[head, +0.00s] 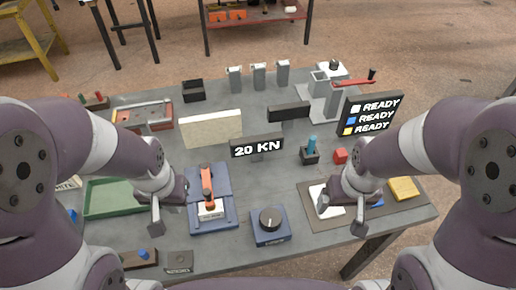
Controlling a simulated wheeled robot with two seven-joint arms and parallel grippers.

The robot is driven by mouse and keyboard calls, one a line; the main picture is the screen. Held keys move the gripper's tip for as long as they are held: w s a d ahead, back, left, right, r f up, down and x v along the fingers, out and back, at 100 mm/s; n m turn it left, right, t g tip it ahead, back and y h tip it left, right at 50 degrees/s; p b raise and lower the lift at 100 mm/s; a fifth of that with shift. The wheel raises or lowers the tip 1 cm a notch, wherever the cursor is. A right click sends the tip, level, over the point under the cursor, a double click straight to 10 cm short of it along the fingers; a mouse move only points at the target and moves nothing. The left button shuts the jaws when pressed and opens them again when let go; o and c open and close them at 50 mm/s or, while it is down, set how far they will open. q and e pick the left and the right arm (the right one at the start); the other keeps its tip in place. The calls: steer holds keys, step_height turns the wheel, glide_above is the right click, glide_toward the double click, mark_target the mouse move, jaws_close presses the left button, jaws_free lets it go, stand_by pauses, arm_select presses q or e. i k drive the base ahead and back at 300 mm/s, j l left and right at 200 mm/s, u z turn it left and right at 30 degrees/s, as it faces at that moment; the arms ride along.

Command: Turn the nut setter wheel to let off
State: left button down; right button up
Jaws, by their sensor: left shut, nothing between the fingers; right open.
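A blue box (270,238) with a round black knob (270,217) on top stands near the front middle of the bench. It is the most wheel-like thing I see, though I cannot tell for sure that it is the nut setter wheel. My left gripper (160,218) is shut and empty, left of a blue fixture (224,182) with an orange lever (207,185). My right gripper (341,208) is open and empty above a dark mat, right of the knob. Neither gripper touches the knob.
A sign (257,146) reading "20 KN" stands behind the knob box. A dark board (370,116) shows three "READY" lines. A green tray (108,198) lies at left, a yellow block (404,189) at right. A blue-topped peg (311,147) stands behind. Bare bench surrounds the knob box.

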mark_target(270, 218)
steer(key=k+z, duration=0.2)
steer(key=z, duration=0.15)
steer(key=k+z, duration=0.2)
steer(key=z, duration=0.2)
